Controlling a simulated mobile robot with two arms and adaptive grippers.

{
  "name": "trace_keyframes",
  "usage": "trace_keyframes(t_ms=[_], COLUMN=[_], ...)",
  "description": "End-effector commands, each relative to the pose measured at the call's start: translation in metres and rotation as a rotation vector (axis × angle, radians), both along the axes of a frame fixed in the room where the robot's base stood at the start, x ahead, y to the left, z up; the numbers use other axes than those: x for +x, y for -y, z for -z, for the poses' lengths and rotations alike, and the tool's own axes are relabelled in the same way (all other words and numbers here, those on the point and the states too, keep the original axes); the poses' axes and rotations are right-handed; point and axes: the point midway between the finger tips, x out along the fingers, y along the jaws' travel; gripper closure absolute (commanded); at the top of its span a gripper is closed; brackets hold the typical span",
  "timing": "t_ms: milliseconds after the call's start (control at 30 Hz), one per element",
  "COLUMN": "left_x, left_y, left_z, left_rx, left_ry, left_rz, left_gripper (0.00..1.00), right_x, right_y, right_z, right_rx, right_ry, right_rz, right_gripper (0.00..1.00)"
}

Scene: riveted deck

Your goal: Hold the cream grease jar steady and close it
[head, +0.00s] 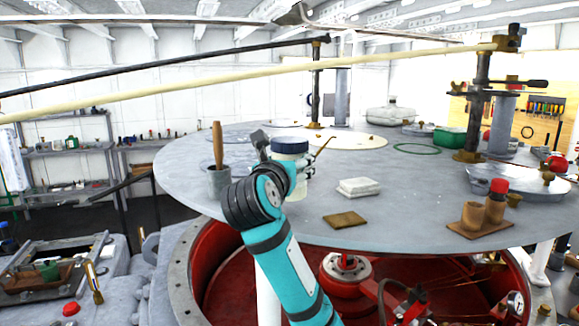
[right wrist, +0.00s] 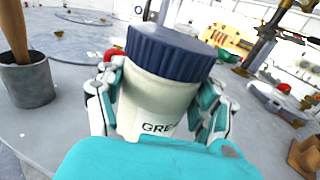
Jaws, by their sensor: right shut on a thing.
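The cream grease jar (head: 302,186) stands upright on the round grey table, left of its middle. Its dark blue ribbed lid (right wrist: 170,50) sits on top of the jar; I cannot tell how tight it is. In the right wrist view the jar's body (right wrist: 155,98) shows part of a dark label, and its lower part is hidden by my gripper. My right gripper (right wrist: 158,104) is shut on the jar's body, with fingers on both sides below the lid. My left gripper is in neither view.
A grey pot (head: 219,182) with a wooden handle in it stands left of the jar. A board (head: 480,230) with brown cups is farther right. A long pale pole (head: 250,83) crosses above the table.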

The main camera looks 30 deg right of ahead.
Motion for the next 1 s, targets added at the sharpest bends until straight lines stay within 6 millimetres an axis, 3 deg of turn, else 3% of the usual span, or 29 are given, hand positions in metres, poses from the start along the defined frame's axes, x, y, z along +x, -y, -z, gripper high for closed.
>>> trace_keyframes(t_ms=[467, 700, 1000], left_x=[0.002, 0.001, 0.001], left_y=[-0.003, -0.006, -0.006], left_z=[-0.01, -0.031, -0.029], left_rx=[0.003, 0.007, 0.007], left_ry=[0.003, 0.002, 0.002], left_rz=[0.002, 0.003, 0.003], left_gripper=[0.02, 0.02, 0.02], right_x=[0.012, 0.014, 0.014], right_y=[0.01, 0.011, 0.011], right_z=[-0.002, 0.031, 0.036], right_rx=[-0.004, -0.004, -0.001], right_ry=[-0.001, -0.002, 0.004], right_rz=[0.002, 0.002, 0.0], right_gripper=[1.0, 1.0, 1.0])
